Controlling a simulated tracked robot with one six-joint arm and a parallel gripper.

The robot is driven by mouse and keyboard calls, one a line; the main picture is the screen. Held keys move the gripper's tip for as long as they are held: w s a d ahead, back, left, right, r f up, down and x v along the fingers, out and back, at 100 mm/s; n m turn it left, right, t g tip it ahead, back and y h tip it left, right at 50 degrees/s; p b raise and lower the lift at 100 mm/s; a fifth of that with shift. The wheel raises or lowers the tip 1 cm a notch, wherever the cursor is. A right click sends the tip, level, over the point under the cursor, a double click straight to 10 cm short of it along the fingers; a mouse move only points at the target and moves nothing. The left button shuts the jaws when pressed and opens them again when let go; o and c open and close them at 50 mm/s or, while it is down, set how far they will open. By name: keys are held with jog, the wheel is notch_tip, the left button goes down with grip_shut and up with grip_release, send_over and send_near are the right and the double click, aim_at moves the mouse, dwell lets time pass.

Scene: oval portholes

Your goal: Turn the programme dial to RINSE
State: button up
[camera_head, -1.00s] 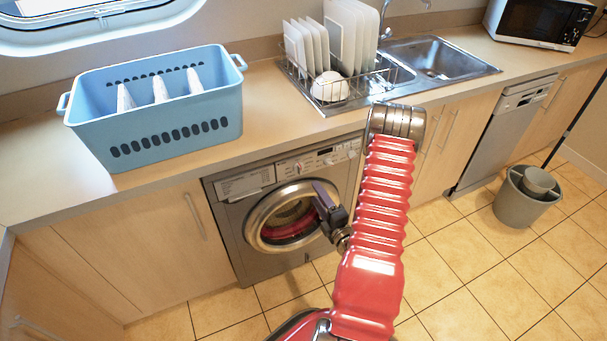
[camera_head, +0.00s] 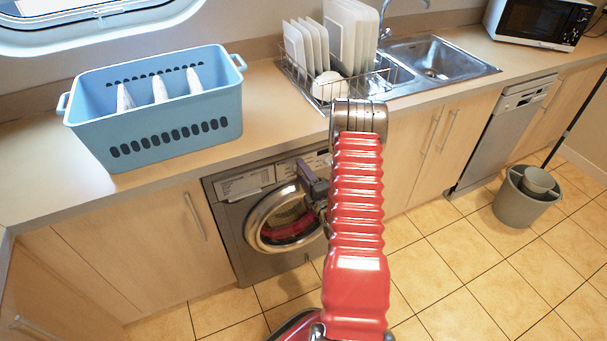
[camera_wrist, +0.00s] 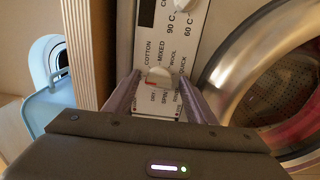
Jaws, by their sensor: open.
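The programme dial (camera_wrist: 158,77) is a pale round knob on the washing machine's white panel, in the wrist view.
A second knob (camera_wrist: 188,3) with 90 C and 60 C marks is at the wrist view's top. The round door (camera_wrist: 235,75) is close at right. The countertop (camera_head: 250,130) overhangs the machine and holds a blue crate (camera_head: 180,135). Floor at right is clear around a bucket (camera_head: 525,205).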

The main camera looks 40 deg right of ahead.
jog(key=c, duration=1)
